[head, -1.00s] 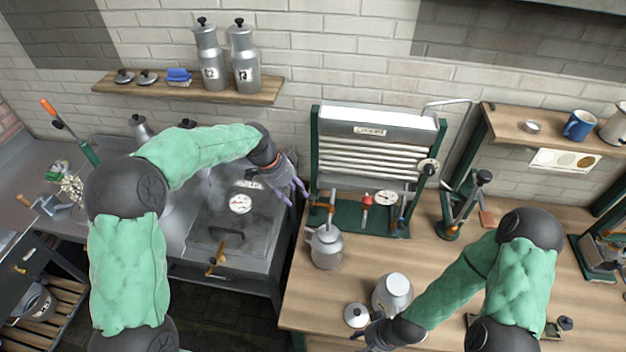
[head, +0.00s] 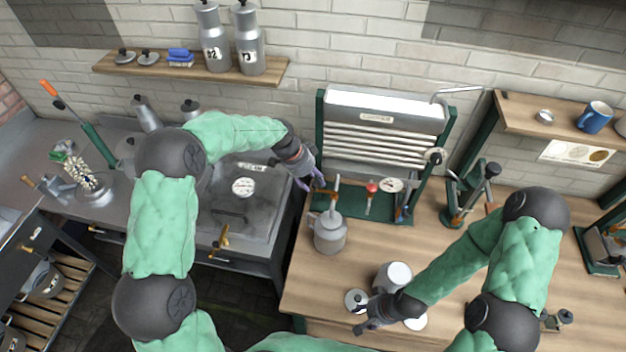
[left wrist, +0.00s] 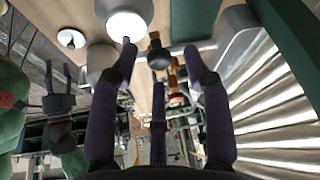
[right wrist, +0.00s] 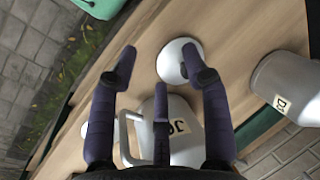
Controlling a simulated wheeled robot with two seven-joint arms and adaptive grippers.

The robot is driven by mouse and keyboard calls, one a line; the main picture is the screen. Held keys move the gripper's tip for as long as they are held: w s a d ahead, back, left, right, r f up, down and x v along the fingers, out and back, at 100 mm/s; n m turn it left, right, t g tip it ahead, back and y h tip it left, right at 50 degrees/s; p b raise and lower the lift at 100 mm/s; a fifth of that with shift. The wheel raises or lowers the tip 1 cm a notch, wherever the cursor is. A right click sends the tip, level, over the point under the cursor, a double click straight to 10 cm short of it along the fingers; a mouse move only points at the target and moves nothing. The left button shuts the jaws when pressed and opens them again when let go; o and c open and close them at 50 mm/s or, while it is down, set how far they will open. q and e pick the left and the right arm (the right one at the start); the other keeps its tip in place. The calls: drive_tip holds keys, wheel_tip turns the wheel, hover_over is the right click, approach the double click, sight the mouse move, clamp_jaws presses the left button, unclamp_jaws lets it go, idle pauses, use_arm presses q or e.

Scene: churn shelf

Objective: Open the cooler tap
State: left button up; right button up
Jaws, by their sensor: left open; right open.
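The cooler (head: 383,130) has pale horizontal pipes in a green frame against the wall. My left gripper (head: 310,183) is open at the cooler's lower left, just left of the wooden-handled tap; contact cannot be told. In the left wrist view the ribbed pipes (left wrist: 275,110) fill the right, and brass fittings show between and beyond the fingers. My right gripper (head: 366,312) is open near a small lid (head: 356,299), which also shows in the right wrist view (right wrist: 175,62).
Another metal jug (head: 393,277) stands near my right gripper. A steel vat (head: 240,205) is left of the wooden counter. A wall shelf (head: 220,72) holds tall cans. The counter's middle is mostly clear.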

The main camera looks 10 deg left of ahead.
use_arm(q)
drive_tip(key=shift+w+d+f, duration=0.1)
drive_tip(key=shift+d+f, duration=0.05)
drive_tip(key=shift+f, duration=0.35)
clamp_jaws()
